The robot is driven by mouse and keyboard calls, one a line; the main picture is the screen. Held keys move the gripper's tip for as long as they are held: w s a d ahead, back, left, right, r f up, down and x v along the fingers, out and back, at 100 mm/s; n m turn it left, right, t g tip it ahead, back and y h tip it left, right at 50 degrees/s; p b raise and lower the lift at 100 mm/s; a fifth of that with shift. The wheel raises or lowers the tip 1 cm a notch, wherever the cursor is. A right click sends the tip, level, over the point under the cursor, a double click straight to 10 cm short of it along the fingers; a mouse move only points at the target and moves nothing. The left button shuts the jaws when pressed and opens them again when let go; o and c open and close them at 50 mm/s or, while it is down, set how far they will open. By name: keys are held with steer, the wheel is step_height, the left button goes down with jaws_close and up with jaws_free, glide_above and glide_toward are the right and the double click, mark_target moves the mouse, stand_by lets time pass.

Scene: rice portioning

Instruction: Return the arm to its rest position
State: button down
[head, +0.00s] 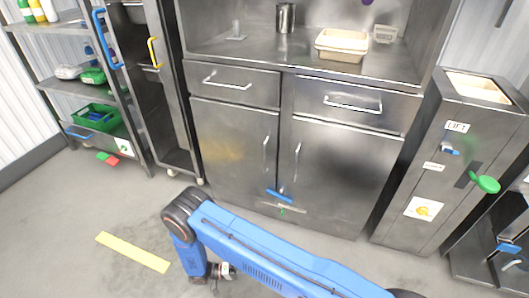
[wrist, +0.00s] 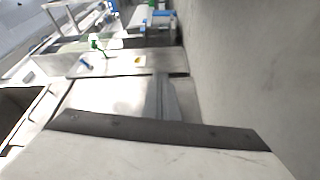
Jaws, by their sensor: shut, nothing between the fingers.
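My gripper (wrist: 165,78) shows in the wrist view as two narrow grey fingers lying together beyond a dark bar, shut and empty. In the head view my blue arm (head: 270,262) is folded low across the bottom. Its elbow is at the left and the wrist joint (head: 222,270) hangs beneath. The fingers are not clearly seen in the head view. The arm shows in front of the steel cabinet (head: 235,140), over the floor. I see nothing held.
A beige tub (head: 341,45) and a steel canister (head: 285,17) stand on the counter. A shelf rack with a green crate (head: 97,117) is at left. Floor by the yellow strip (head: 132,252) is clear.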

steer(key=w+d+r+g+y, duration=0.25)
steer(key=w+r, duration=0.25)
steer(key=r, duration=0.6)
steer(key=w+d+r+g+y, duration=0.1)
steer(key=w+r+g+y, duration=0.2)
steer(key=r, duration=0.8)
steer(key=w+d+r+y, duration=0.1)
steer(key=d+r+y, duration=0.3)
steer(key=r, duration=0.5)
steer(key=w+d+r+y, duration=0.1)
steer(key=d+r+y, duration=0.1)
steer(key=d+r, duration=0.5)
steer(key=s+d+r+t+y, duration=0.25)
steer(key=d+r, duration=0.25)
steer(key=r, duration=0.3)
steer(key=s+d+r+t+y, duration=0.1)
steer(key=s+d+r+y, duration=0.1)
steer(key=s+d+r, duration=0.35)
steer(key=s+d+r+n+t+y, duration=0.1)
steer(key=s+d+r+t, duration=0.2)
steer(key=s, duration=0.3)
steer(key=s+d+r+n+t+y, duration=0.1)
steer(key=s+d+r+t, duration=0.2)
steer(key=s+r, duration=0.2)
steer(key=shift+s+d+r, duration=0.35)
steer(key=shift+s+d, duration=0.05)
steer(key=shift+s, duration=0.75)
